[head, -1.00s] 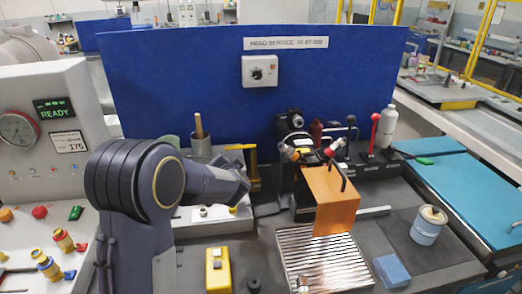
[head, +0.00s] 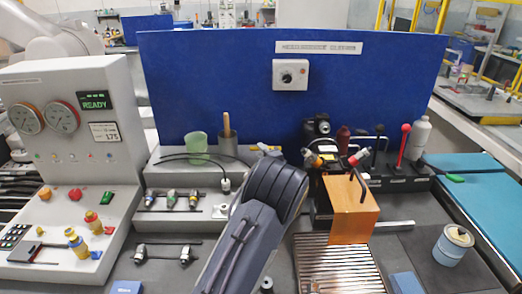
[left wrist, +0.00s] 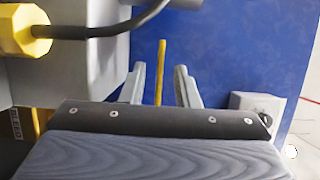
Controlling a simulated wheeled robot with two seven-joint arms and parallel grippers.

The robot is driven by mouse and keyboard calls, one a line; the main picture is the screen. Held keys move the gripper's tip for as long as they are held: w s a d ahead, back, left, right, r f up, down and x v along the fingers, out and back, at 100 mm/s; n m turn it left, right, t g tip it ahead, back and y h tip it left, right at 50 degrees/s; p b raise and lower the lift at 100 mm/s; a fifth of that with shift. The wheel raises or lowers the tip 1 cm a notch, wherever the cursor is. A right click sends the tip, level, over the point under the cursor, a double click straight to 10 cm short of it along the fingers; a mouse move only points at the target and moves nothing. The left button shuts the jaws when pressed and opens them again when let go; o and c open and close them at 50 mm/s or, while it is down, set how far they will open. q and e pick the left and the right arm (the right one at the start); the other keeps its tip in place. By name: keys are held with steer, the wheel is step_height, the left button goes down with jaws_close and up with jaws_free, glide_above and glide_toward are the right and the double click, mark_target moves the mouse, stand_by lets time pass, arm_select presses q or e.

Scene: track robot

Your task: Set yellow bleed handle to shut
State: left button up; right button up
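The yellow bleed handle shows in the left wrist view as a thin yellow bar (left wrist: 160,60), upright in that picture. It lies between the two grey fingers of my left gripper (left wrist: 160,80), with gaps visible on both sides. The fingers are apart; whether they reach around the bar or stop short of it I cannot tell. In the head view, only a small yellow bit (head: 264,148) shows above my left arm, in front of the blue board. My arm hides the gripper and most of the handle there. My right gripper is not in view.
The blue board (head: 220,80) stands close behind. An orange block (head: 350,215) and a slatted metal plate (head: 318,262) are right of my arm. A yellow fitting with a dark hose (left wrist: 24,30) is close at the wrist view's upper left. A control panel (head: 80,150) stands left.

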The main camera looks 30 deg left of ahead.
arm_select(q)
steer(key=shift+x, duration=0.85)
jaws_close()
